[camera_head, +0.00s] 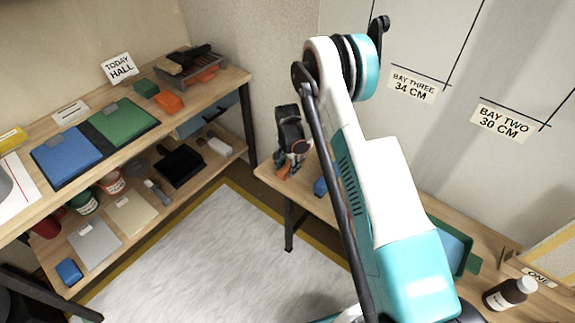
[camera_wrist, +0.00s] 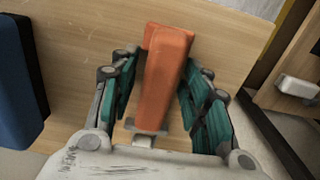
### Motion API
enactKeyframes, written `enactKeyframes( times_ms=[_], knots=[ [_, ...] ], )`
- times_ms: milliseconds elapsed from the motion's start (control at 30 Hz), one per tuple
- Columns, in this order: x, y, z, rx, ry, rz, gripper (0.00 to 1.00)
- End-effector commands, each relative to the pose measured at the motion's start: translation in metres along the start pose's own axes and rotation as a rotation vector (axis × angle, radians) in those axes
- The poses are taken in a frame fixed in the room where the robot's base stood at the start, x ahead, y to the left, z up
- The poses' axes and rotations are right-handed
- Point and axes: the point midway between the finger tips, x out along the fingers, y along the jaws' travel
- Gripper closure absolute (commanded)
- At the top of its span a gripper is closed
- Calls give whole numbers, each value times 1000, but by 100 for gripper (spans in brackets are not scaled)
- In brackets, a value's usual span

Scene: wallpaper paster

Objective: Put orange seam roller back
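An orange tool that looks like the seam roller (camera_wrist: 163,78) lies on a wooden bench top, long side pointing away in the wrist view, with a small pale metal part at its near end. My gripper (camera_wrist: 164,72) is over it, with one dark green finger on each side. Narrow strips of wood show between the fingers and the tool, so the gripper looks open around it. In the head view my gripper (camera_head: 287,168) is low over the left end of the bench, and only a bit of orange shows there; the rest is hidden.
A blue object (camera_wrist: 22,80) lies left of my gripper on the bench (camera_head: 262,170). A shelf unit (camera_head: 225,83) at left holds blue and green pads, orange and green blocks and a tool tray (camera_head: 205,72). A brown bottle (camera_head: 508,292) stands at right. The pale floor between is clear.

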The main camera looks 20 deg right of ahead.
Motion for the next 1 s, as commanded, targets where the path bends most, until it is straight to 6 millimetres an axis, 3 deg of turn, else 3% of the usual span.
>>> enactKeyframes(
  times_ms=[467, 567, 1000],
  knots=[
    [-4, 0, 0, 0, 0, 0, 39],
    [-17, 0, 0, 0, 0, 0, 39],
    [-107, 3, 6, 0, 0, 0, 39]
  ],
)
